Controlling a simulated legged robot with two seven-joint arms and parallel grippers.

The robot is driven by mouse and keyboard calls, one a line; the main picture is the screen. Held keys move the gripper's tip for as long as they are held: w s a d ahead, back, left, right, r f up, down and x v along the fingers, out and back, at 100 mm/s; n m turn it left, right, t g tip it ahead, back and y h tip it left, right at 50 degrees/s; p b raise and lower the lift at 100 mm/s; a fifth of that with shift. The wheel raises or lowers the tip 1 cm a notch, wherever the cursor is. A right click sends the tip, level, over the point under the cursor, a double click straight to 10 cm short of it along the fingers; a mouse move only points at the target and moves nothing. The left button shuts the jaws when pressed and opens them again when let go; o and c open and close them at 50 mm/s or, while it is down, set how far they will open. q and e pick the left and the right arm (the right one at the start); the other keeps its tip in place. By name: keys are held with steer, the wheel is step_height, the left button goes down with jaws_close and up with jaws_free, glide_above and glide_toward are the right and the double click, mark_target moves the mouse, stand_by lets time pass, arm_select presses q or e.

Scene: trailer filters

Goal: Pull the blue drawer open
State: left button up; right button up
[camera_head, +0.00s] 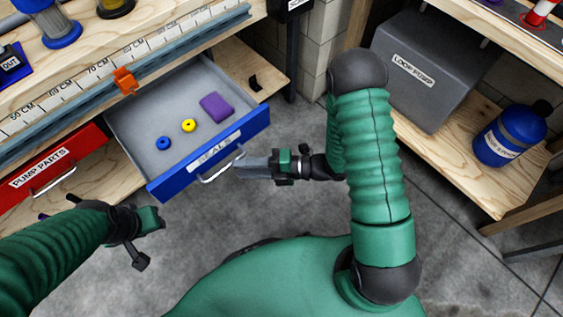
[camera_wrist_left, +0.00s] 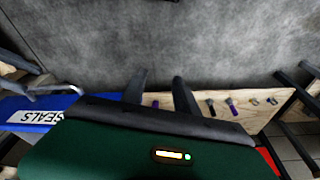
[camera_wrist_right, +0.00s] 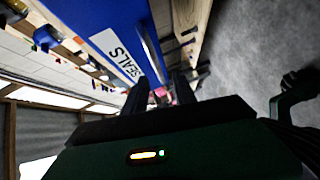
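The blue drawer (camera_head: 213,152), labelled SEALS, stands pulled well out of the bench, with its grey inside in view. A blue ring (camera_head: 163,143), a yellow ring (camera_head: 189,125) and a purple block (camera_head: 216,105) lie in it. Its silver handle (camera_head: 220,171) is on the front. My right gripper (camera_head: 240,168) is at the right end of this handle. In the right wrist view its fingers (camera_wrist_right: 165,88) stand apart close to the handle (camera_wrist_right: 152,55); contact is unclear. My left gripper (camera_wrist_left: 160,92) is open and empty, away from the drawer.
A red drawer (camera_head: 55,165) labelled PUMP PARTS is left of the blue one. An orange clip (camera_head: 125,80) sits on the bench's ruler edge. A grey loop pump box (camera_head: 430,70) and a blue bottle (camera_head: 508,137) stand on the right shelf. The floor before the drawer is clear.

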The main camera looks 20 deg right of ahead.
steer(key=p+v, duration=0.2)
steer(key=v, duration=0.9)
